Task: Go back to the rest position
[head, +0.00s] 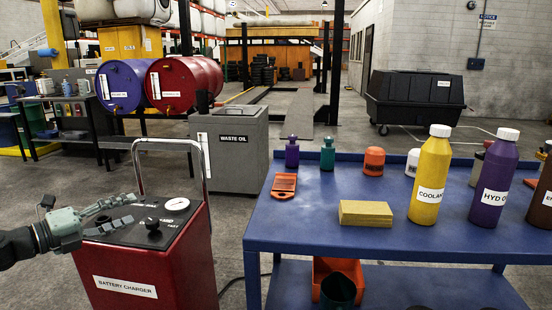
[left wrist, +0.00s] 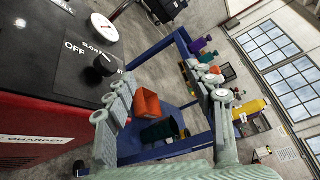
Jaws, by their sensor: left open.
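My left gripper (head: 133,208) comes in from the left edge of the head view, beside and over the near left corner of the battery charger (head: 150,282). Its fingers are spread and nothing is between them. The left wrist view also shows the open left gripper (left wrist: 172,92), with the charger's black top at upper left. The charger is a red box with a black knob (head: 152,222) and a white dial (head: 178,204) on top. The knob (left wrist: 105,64) sits beside the OFF and SLOW marks in the left wrist view, clear of the fingers. My right gripper is not in view.
A blue cart (head: 310,220) at right carries bottles, a yellow block (head: 366,213) and an orange scraper-like piece (head: 284,184); an orange bin (head: 335,272) sits below. A grey waste oil box (head: 233,150) and drums stand behind the charger. Open floor lies at left.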

